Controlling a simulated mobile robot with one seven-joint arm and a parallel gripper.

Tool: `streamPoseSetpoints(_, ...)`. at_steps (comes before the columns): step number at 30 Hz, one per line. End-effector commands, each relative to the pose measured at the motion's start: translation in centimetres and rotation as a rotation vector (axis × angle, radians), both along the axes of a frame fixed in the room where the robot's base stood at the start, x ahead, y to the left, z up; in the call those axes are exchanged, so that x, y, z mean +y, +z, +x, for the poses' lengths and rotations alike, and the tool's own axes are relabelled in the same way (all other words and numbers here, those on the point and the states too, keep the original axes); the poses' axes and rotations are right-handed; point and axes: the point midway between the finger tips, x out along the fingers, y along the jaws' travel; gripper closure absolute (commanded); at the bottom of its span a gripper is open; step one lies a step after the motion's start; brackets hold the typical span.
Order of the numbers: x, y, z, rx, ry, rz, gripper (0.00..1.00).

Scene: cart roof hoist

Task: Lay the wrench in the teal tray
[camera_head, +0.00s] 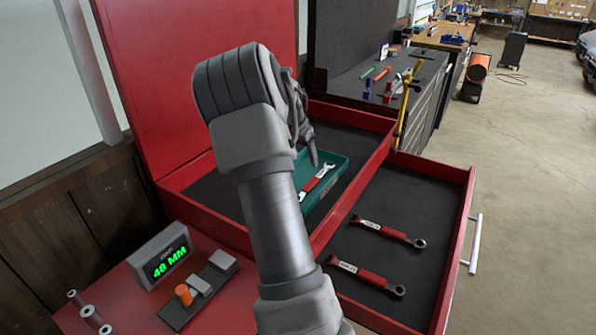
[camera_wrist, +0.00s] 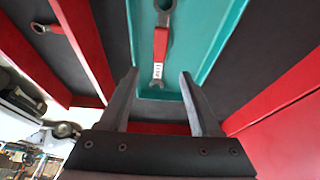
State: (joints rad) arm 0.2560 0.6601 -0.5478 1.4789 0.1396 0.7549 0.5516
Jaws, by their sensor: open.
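The teal tray (camera_head: 336,176) sits in the top compartment of the red tool chest. A wrench (camera_head: 319,181) with a red handle and a white label lies inside it. In the wrist view the wrench (camera_wrist: 161,43) lies lengthwise along the tray floor (camera_wrist: 192,40). My gripper (camera_head: 312,150) is over the tray, and my arm hides part of the tray in the head view. In the wrist view my gripper (camera_wrist: 158,76) is open, with nothing between its fingers; the wrench's lower end shows just beyond the gap.
Two more red-handled wrenches (camera_head: 388,234) (camera_head: 367,279) lie in the open drawer (camera_head: 432,190) at right. A display (camera_head: 162,256) reading "48 MM" stands on the red side surface. The chest's raised red lid (camera_head: 190,60) is behind my arm.

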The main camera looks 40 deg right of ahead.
Motion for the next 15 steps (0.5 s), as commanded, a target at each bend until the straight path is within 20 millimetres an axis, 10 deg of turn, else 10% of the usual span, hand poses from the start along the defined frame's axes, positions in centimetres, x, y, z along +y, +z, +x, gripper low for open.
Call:
streamPoseSetpoints(8,1.6,1.3,-0.1,-0.011,0.028,0.017,0.36)
streamPoseSetpoints(15,8.4,5.5,-1.0,-0.056,0.177,0.083,0.36)
